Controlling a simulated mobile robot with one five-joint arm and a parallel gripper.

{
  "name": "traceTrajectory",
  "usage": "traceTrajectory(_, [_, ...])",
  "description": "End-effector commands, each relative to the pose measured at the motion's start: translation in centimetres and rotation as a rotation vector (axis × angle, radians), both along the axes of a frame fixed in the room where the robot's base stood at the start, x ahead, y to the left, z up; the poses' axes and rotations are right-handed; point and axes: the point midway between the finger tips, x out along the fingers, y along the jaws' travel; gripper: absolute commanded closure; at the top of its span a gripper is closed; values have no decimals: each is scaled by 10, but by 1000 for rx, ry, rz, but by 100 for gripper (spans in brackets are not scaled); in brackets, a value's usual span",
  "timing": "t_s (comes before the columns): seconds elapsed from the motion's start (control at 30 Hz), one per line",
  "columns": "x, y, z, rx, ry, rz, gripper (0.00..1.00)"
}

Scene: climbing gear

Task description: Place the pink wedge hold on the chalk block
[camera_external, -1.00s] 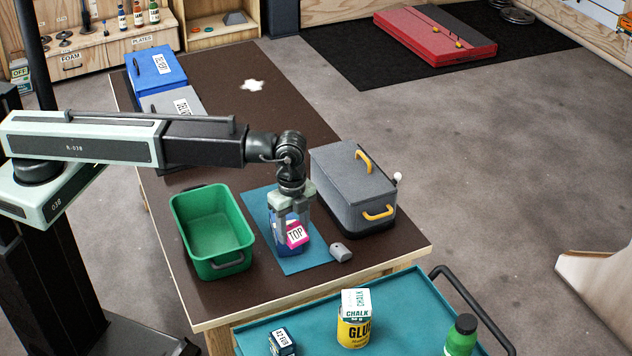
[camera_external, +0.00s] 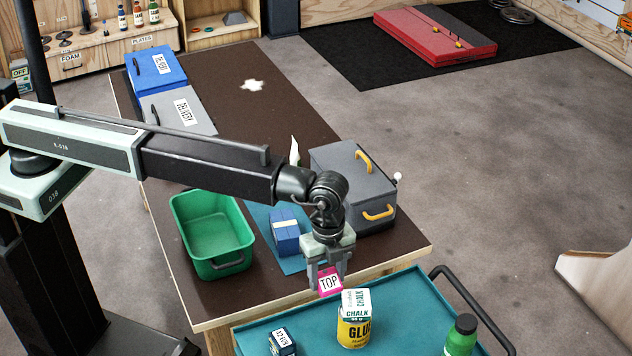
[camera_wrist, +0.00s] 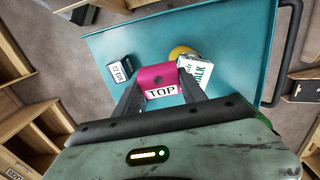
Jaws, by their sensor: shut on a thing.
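The pink wedge hold (camera_external: 329,285) has a white TOP label. My gripper (camera_external: 329,279) is shut on it and points down, holding it above the gap between the brown table's front edge and the teal cart. The chalk block (camera_external: 357,303) is white and green and rests on the yellow glue can (camera_external: 354,333) on the cart, just right of and below the hold in the external view. In the wrist view the pink hold (camera_wrist: 157,82) is between my fingers, and the chalk block (camera_wrist: 198,76) shows beside my right finger, partly covered.
A small dark labelled box (camera_external: 283,342) and a green bottle (camera_external: 461,336) stand on the teal cart (camera_external: 410,310). On the brown table are a green bin (camera_external: 212,228), a grey case (camera_external: 350,185) with yellow handles and a blue block (camera_external: 285,236) on a blue mat.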

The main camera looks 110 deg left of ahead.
Motion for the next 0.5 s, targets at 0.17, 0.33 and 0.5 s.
traceTrajectory(0.17, [34,1,-3,0,0,0,93])
traceTrajectory(0.33, [36,1,-3,0,0,0,93])
traceTrajectory(0.5, [44,1,-21,0,0,0,93])
